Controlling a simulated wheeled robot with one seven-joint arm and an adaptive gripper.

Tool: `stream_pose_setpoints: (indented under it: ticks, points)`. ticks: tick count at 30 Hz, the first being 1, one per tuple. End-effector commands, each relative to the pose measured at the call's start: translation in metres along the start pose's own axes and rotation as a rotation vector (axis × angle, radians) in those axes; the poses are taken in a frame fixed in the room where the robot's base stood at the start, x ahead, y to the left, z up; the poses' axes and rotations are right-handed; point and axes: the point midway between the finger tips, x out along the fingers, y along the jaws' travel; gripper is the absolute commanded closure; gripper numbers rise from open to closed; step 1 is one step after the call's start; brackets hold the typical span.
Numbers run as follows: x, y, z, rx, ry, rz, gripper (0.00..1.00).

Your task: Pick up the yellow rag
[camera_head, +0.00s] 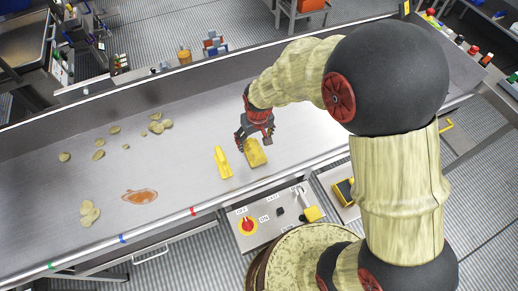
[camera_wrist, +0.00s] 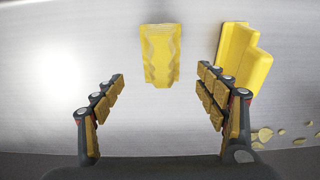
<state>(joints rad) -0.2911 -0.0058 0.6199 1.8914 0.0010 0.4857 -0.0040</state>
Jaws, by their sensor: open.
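The yellow rag (camera_head: 255,153) lies on the metal counter, just beyond my gripper's fingers. In the wrist view the rag (camera_wrist: 160,52) is a small upright-looking rectangle with a wavy pattern, centred at the top between the lines of the two fingers. My gripper (camera_head: 256,142) is over the counter beside the rag. Its fingers (camera_wrist: 160,76) are spread wide with nothing held between them. The rag's lower end lies about level with the fingertips in the wrist view; I cannot tell the height gap.
A yellow stepped block (camera_head: 223,162), also in the wrist view (camera_wrist: 242,55), stands close beside the rag. Several tan slices (camera_head: 88,213) and an orange-brown puddle (camera_head: 140,196) lie further left on the counter (camera_head: 180,130). A control box (camera_head: 272,218) sits at the front edge.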

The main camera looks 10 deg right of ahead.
Motion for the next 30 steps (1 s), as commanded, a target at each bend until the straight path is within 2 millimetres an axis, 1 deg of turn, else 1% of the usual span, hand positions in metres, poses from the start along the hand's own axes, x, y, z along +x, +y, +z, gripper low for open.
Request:
stream_pose_setpoints:
  ticks: [1,3,8,11,15,18,21,26,30]
  points:
    - [0.007,0.000,0.001,0.000,-0.002,0.000,0.27]
    - [0.014,0.000,0.001,0.000,-0.001,0.000,0.27]
    - [0.025,0.000,0.002,0.000,-0.001,0.000,0.27]
    - [0.035,-0.001,0.003,0.000,-0.002,0.000,0.27]
    - [0.057,-0.003,0.006,0.001,-0.004,0.000,0.27]
    - [0.068,-0.003,0.005,0.001,-0.001,0.000,0.27]
    - [0.073,-0.003,0.004,0.001,0.000,0.000,0.27]
    - [0.072,-0.003,0.004,0.001,0.000,0.000,0.27]
    - [0.072,-0.003,0.004,0.001,0.000,0.000,0.35]
